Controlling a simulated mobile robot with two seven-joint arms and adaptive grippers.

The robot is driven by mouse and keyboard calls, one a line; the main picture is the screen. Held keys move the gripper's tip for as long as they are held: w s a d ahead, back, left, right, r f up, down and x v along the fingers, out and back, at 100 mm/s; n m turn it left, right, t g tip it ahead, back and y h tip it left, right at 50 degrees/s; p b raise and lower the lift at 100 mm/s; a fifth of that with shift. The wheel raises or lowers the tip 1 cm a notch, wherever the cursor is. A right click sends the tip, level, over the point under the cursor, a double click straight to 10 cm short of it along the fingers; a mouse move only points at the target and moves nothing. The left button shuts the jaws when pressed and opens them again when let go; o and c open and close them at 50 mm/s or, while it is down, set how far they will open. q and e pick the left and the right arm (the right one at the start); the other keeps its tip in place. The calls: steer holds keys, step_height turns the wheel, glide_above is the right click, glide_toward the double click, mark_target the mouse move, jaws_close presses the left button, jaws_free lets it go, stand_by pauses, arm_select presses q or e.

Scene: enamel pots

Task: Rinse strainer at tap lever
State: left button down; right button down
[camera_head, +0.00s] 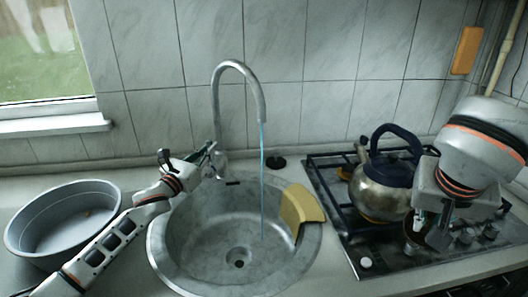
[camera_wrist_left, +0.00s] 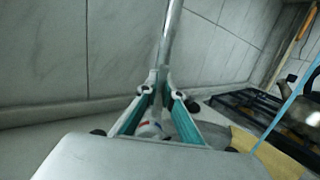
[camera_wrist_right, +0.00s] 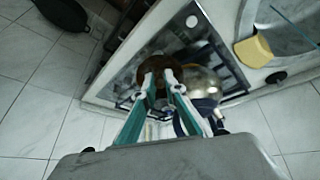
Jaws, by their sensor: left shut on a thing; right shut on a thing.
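The chrome tap (camera_head: 262,100) arches over the round sink (camera_head: 163,240), and a thin blue stream of water falls into the bowl. My left gripper (camera_head: 210,152) is shut at the tap's base on the tap lever; in the left wrist view its fingers (camera_wrist_left: 158,88) close there, and the lever is mostly hidden. My right gripper (camera_head: 422,222) is over the hob, right of the sink and away from the water. It is shut on a small round brownish thing, apparently the strainer (camera_wrist_right: 150,68); the grip point is partly hidden by the fingers.
A steel kettle (camera_head: 378,188) with a dark handle stands on the hob (camera_head: 340,215), close to my right gripper. A yellow cloth (camera_head: 302,206) hangs over the sink's right rim. A grey basin (camera_head: 30,218) stands left of the sink beside my left arm.

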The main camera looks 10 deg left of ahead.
arm_select(q)
steer(key=shift+r, duration=0.2)
steer(key=c, duration=2.2)
jaws_free()
steer(key=shift+f, duration=0.1)
steer(key=shift+s+f, duration=0.1)
steer(key=shift+s, duration=0.05)
steer(key=shift+s+a, duration=0.15)
steer(key=shift+s, duration=0.1)
steer(key=v, duration=1.1)
steer(key=shift+s, duration=0.15)
steer(key=shift+f, duration=0.1)
